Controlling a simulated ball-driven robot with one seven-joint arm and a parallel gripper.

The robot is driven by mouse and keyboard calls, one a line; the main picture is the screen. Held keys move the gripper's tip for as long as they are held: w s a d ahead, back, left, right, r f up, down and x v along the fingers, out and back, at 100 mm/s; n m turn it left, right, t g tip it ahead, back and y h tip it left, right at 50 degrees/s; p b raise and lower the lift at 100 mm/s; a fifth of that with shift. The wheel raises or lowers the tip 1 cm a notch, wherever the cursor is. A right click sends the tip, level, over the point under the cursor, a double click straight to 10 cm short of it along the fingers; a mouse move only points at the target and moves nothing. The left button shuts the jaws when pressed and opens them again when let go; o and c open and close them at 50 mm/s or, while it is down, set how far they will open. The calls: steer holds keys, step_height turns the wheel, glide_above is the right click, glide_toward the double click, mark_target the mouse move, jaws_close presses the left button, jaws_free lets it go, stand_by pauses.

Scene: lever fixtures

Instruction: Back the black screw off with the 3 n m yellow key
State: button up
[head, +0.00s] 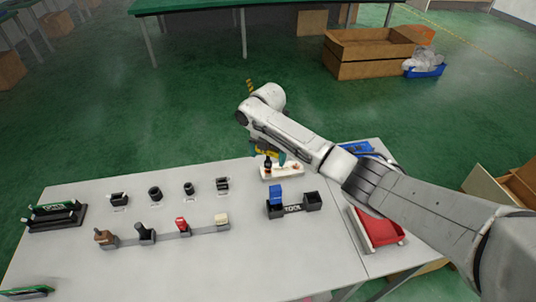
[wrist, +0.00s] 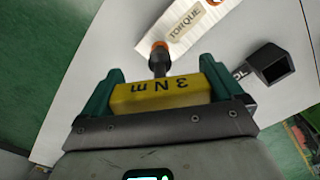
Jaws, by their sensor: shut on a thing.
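My gripper (wrist: 163,97) is shut on the yellow key, whose block (wrist: 160,97) is marked "3 N m" and sits between the green fingers. A dark stem (wrist: 158,62) stands at the key's far side, with an orange part (wrist: 160,46) beyond it at the edge of the pale board marked TORQUE (wrist: 180,48). I cannot tell where the key ends and the black screw begins, or whether they touch. In the head view my gripper (head: 270,154) is over the left end of the board (head: 283,175), partly hidden by my arm; a dark upright piece (head: 268,164) shows there.
The TOOL stand (head: 293,208) holds a blue block (head: 276,192); its right socket (head: 312,201) looks empty. A row of lever fixtures (head: 165,235) and several small black parts (head: 155,193) stand to the left. A red tray (head: 378,228) lies to the right.

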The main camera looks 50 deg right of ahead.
steer(key=shift+f+b, duration=0.85)
steer(key=shift+f, duration=0.35)
steer(key=n, duration=0.6)
steer(key=shift+n, duration=0.4)
steer(key=n, duration=0.6)
steer(key=shift+n, duration=0.3)
steer(key=shift+w+d+r, duration=0.1)
steer(key=shift+r, duration=0.05)
steer(key=shift+n, duration=0.5)
steer(key=shift+r+p, duration=0.65)
steer(key=shift+r, duration=0.1)
